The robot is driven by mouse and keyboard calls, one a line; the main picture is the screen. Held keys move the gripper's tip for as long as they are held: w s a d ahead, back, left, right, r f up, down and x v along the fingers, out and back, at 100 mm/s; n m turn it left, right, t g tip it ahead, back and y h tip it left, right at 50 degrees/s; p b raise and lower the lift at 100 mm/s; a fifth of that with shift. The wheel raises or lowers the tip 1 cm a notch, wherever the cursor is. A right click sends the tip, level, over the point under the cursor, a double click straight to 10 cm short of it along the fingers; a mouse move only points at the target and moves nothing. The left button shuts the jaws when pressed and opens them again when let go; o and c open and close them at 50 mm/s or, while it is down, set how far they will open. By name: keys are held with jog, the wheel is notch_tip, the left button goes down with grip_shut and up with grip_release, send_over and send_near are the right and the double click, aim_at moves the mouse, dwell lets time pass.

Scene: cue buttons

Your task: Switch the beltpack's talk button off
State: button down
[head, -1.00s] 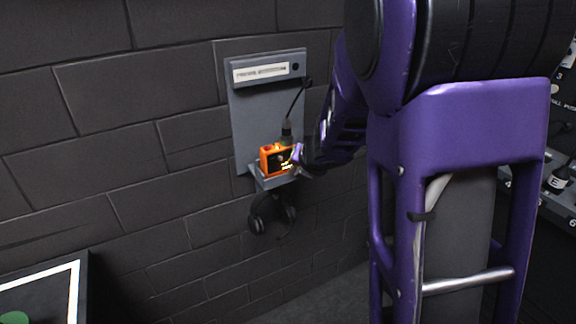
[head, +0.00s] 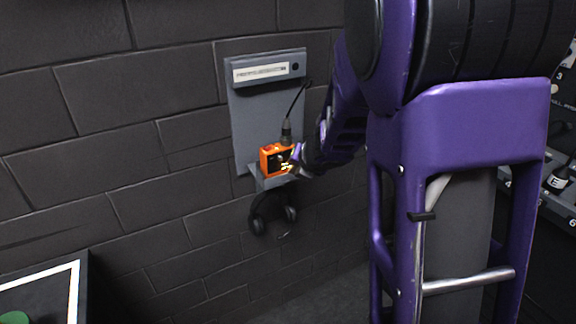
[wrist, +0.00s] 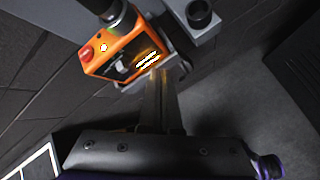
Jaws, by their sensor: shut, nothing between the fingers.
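The orange beltpack (head: 268,163) sits on a small grey shelf of a wall panel, with a black cable plugged into its top. My gripper (head: 297,160) is at its right front. In the wrist view, the beltpack (wrist: 104,66) shows a red knob (wrist: 86,54), a small pale round spot and a dark face with bright white marks. My shut, empty gripper (wrist: 159,74) points at the lower right end of that face, very close; I cannot tell whether it touches. Which part is the talk button, and whether it is lit, is unclear.
The grey wall panel (head: 250,118) carries a white label strip (head: 262,72). A black headset (head: 272,213) hangs below the shelf. A dark box with a white border (head: 74,285) stands at lower left. Another panel with connectors is at the right edge.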

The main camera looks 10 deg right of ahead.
jog(key=shift+w, duration=0.1)
jog(key=shift+w+a, duration=0.15)
jog(key=shift+w, duration=0.2)
jog(key=shift+w, duration=0.15)
dwell(0.7)
jog(key=shift+s, duration=0.6)
jog(key=s+d+b, duration=0.1)
jog(key=s+d, duration=0.1)
jog(key=s, duration=0.3)
jog(key=shift+s, duration=0.35)
jog(key=shift+d, duration=0.1)
